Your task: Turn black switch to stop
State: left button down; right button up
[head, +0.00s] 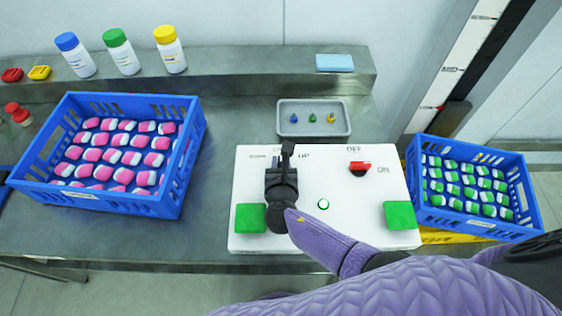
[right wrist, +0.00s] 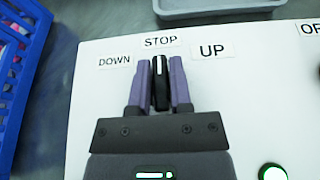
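The black switch (right wrist: 160,82) stands on the white panel (head: 340,215). Its white line points up toward the STOP label (right wrist: 160,41), between the DOWN label (right wrist: 115,60) and the UP label (right wrist: 211,50). My right gripper (right wrist: 160,85) has its two purple fingers on either side of the switch, close against it, and looks shut on it. In the head view my right gripper (head: 286,160) is over the left part of the panel and largely hides the switch. My left gripper is not in view.
The panel also holds a red switch (head: 360,167), a round green-lit button (head: 323,204) and green pads (head: 399,215). A grey tray (head: 314,133) lies behind it. Blue crates stand left (head: 190,150) and right (head: 480,228). Bottles (head: 121,52) stand on the back shelf.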

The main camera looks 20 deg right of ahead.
jog(key=o, duration=0.3)
jog(key=shift+o, duration=0.2)
jog(key=p+v, duration=0.3)
jog(key=v, duration=0.6)
jog(key=shift+r, duration=0.1)
jog(key=shift+s+a+r, duration=0.1)
jog(key=shift+s+a, duration=0.05)
jog(key=shift+s, duration=0.25)
